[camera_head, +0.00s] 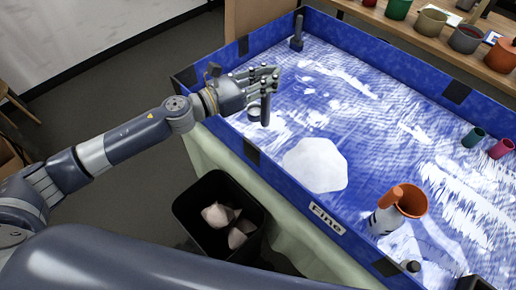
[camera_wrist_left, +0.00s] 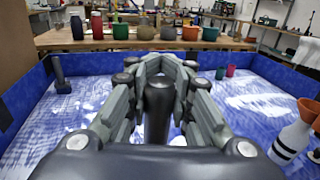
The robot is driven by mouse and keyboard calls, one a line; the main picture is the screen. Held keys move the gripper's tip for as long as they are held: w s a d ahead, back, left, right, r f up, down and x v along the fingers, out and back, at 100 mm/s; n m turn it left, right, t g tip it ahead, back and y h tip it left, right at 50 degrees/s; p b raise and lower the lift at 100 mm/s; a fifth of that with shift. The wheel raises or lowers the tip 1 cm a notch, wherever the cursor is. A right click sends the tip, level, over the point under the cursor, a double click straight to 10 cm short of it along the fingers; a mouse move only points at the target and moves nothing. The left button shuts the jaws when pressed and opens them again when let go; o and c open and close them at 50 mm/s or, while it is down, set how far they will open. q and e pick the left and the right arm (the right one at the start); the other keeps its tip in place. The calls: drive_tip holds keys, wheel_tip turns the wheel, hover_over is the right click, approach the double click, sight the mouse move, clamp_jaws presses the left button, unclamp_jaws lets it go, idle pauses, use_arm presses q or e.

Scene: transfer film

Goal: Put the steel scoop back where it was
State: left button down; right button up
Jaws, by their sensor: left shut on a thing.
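My left gripper (camera_head: 268,80) is shut on the dark upright handle of the steel scoop (camera_head: 265,108), above the near left part of a blue-walled tray. A small round metal part shows beside the handle's lower end. In the left wrist view the dark handle (camera_wrist_left: 158,112) stands between the two fingers (camera_wrist_left: 158,68), and the scoop's lower part is hidden. The blue tray (camera_head: 330,196) holds white powder. My right gripper is not in view.
A dark upright tool (camera_head: 297,32) stands in the tray's far left corner. A white container with an orange cup (camera_head: 410,201) stands at the right. A white mound (camera_head: 316,164) lies near the front wall. A black bin (camera_head: 188,208) stands outside. Pots line a shelf (camera_head: 485,70) behind.

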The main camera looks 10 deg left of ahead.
sight(261, 118)
use_arm(q)
drive_tip(key=f+b, duration=0.1)
drive_tip(key=f, duration=0.4)
drive_tip(key=f+b, duration=0.1)
drive_tip(key=f, duration=0.4)
drive_tip(key=shift+w+a, duration=0.15)
drive_tip(key=shift+w, duration=0.05)
wheel_tip(261, 118, down, 4)
drive_tip(key=shift+r, duration=0.15)
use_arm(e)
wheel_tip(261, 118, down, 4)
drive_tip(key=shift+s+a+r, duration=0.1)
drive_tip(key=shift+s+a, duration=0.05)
use_arm(q)
drive_tip(key=shift+f+b, duration=0.2)
drive_tip(key=shift+b, duration=0.15)
